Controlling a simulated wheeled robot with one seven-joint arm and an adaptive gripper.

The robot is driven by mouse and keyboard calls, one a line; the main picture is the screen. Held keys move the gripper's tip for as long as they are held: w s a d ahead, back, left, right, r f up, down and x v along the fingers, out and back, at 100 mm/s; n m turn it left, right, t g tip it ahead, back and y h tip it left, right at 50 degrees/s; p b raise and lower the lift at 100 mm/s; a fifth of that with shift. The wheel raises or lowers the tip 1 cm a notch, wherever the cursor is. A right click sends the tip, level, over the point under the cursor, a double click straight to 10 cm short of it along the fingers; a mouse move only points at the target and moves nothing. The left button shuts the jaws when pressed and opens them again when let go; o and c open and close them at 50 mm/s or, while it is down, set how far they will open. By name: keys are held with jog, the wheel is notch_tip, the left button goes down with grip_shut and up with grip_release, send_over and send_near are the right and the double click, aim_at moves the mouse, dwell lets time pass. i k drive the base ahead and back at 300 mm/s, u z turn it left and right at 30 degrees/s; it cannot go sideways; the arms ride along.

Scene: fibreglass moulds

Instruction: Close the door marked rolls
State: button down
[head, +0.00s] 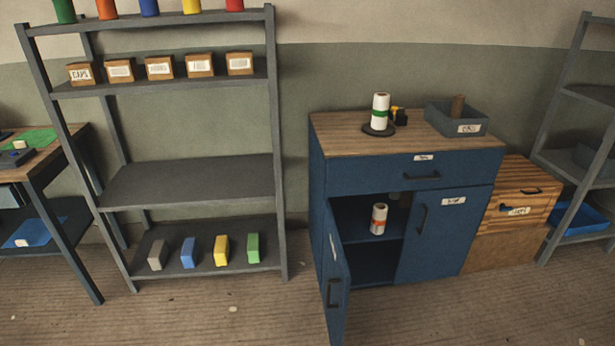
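A blue cabinet (340,181) with a wooden top stands right of centre. Its left door (335,275) is swung open toward me, with a dark handle (334,292) near its free edge. A label shows on that door, but I cannot read it at this angle. The right door (440,238) is shut, with a label too small to read and a dark vertical handle. A white roll with a red band (379,219) stands on the shelf inside the open side. My gripper is not in view.
A grey shelf rack (190,182) with boxes and coloured blocks stands left of the cabinet. A wooden drawer unit (520,200) stands against its right side. A roll (380,108) and a grey bin (440,118) stand on top. The floor (230,320) in front is mostly clear.

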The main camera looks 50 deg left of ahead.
aim_at(336, 277)
jog(key=u, duration=1.4)
jog(key=i, duration=0.5)
jog(key=z, duration=1.65)
jog(key=k, duration=1.05)
jog(key=u, duration=1.5)
jog(key=i, duration=0.5)
